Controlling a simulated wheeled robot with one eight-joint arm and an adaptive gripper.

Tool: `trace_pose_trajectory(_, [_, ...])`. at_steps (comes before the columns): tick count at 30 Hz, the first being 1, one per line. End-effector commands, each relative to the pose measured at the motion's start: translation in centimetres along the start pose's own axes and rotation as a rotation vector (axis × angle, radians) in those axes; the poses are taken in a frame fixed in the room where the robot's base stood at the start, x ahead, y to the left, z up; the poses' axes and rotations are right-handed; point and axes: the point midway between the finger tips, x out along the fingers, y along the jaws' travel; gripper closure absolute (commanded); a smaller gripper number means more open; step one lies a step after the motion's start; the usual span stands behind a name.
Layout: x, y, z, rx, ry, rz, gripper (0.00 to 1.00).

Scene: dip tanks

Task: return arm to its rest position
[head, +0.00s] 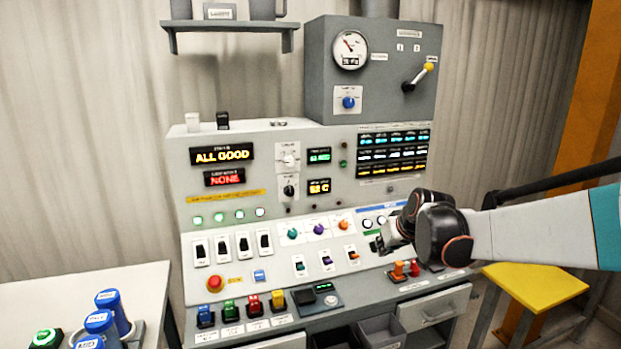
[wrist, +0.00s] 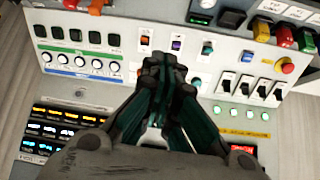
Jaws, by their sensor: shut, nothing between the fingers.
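My gripper (head: 388,240) is in front of the right part of a grey control console (head: 225,268), with my arm reaching in from the right edge of the head view. In the wrist view my gripper (wrist: 165,62) points at the panel, its dark fingers together and empty. The fingers are over the area near the small coloured switches and the row of round buttons. I cannot tell whether the fingertips touch the panel. In the head view, my gripper and wrist hide part of the console's right side.
The console has a lit "ALL GOOD" display (head: 222,155), a red stop button (head: 214,284) and a lever (head: 418,77) on the upper box. A yellow stool (head: 535,290) stands right, below my arm. A white table (head: 90,290) with blue-capped containers (head: 100,321) stands left.

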Motion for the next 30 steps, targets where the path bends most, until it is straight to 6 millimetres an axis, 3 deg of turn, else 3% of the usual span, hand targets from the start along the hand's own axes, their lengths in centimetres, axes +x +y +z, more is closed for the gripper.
trace_pose_trajectory(1, [-1.9, -0.6, 0.8, 0.006, -0.005, 0.005, 1.0])
trace_pose_trajectory(6, [-7.2, -1.9, 3.5, 0.03, -0.021, 0.025, 1.0])
trace_pose_trajectory(15, [-14.9, -4.2, 10.0, 0.073, -0.048, 0.061, 1.0])
trace_pose_trajectory(24, [-20.3, -5.9, 18.1, 0.115, -0.068, 0.102, 1.0])
trace_pose_trajectory(30, [-22.3, -6.7, 23.3, 0.141, -0.08, 0.127, 1.0])
